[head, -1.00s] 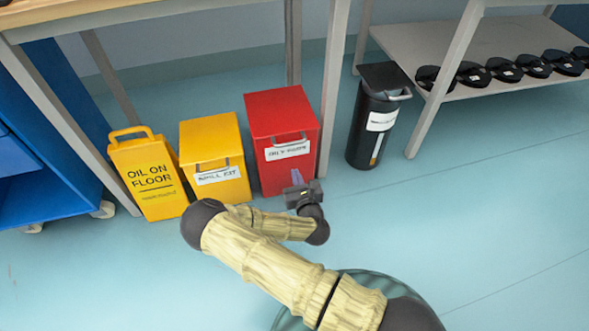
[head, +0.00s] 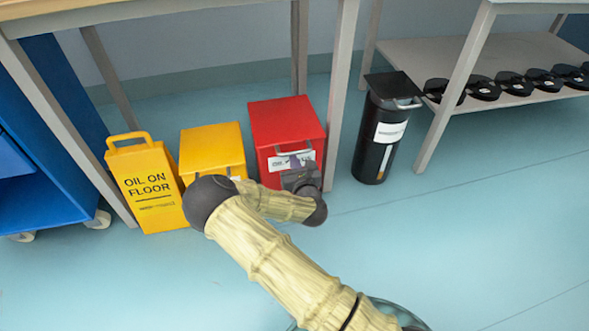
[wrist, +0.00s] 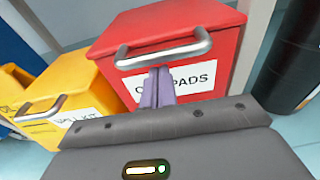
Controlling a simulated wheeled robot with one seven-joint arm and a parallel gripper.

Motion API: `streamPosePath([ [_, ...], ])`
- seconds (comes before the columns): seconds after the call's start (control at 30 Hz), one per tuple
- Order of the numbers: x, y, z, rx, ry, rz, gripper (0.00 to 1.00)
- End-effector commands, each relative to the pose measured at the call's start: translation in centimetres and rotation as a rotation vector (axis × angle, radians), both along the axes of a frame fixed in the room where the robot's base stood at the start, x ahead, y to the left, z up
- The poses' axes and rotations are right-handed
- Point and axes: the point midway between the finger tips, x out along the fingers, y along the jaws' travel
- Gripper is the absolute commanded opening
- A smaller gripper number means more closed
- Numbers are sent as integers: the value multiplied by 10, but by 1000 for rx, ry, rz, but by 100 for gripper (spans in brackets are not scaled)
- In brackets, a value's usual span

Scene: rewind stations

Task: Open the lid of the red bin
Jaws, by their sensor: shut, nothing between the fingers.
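The red bin (head: 287,122) stands on the floor under the bench with its lid down. Its front carries a white label and a metal bar handle (wrist: 163,52). In the wrist view the red bin (wrist: 190,24) fills the upper middle, and its label reads partly "PADS". My gripper (wrist: 158,72) is shut and empty. Its purple fingers point at the bin's front, with their tips just below the handle and over the label in the picture. Whether they touch the handle I cannot tell. In the head view my gripper (head: 296,165) partly hides the bin's lower front.
A yellow bin (head: 211,146) stands close on the left, and a yellow "oil on floor" sign (head: 147,187) beyond it. Bench legs (head: 338,95) and a black bin (head: 381,135) are to the right. Blue floor (head: 470,230) is clear at the front right.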

Motion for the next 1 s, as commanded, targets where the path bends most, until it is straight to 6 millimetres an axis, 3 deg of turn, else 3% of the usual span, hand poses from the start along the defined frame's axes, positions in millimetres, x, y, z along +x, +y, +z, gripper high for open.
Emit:
streamPosePath([
  [0.63, -1, 0, 8, -3, 8, 0, 0],
  [1.0, -2, 2, 34, -20, 69, 4, 0],
])
